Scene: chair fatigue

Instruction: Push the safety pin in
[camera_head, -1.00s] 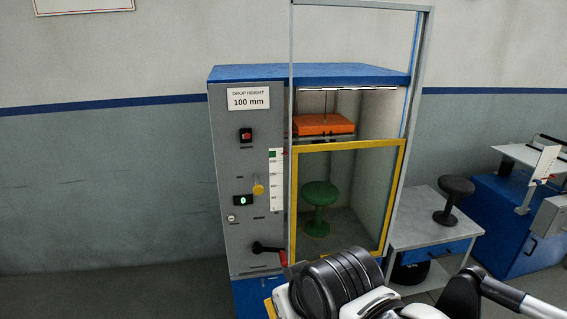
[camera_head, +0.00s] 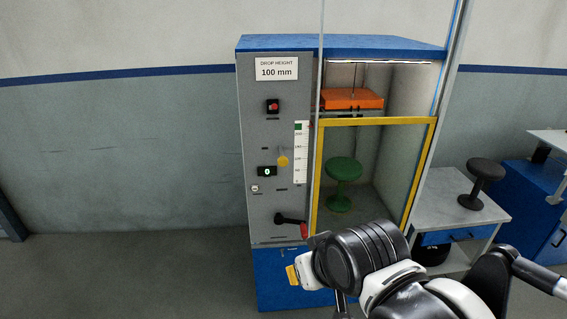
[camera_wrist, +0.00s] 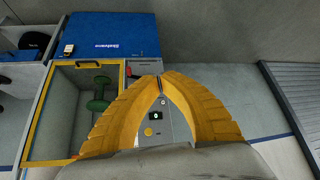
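A yellow knob (camera_head: 283,160), which looks like the safety pin, sticks out of the grey control panel (camera_head: 262,215), right of the small display (camera_head: 267,171). How far it sticks out is hard to tell. In the wrist view the yellow knob (camera_wrist: 148,132) shows between the fingers, beyond them. My gripper (camera_wrist: 161,77) has two ribbed yellow fingers with their tips together, holding nothing visible. It is away from the panel.
Left of the glazed yellow-framed door (camera_head: 375,121) a black lever with a red grip (camera_head: 290,219) juts out low on the panel. A green stool (camera_head: 344,170) stands inside under an orange weight (camera_head: 352,98). A small table (camera_head: 464,215) bears a dark stool (camera_head: 482,184). Floor at left is clear.

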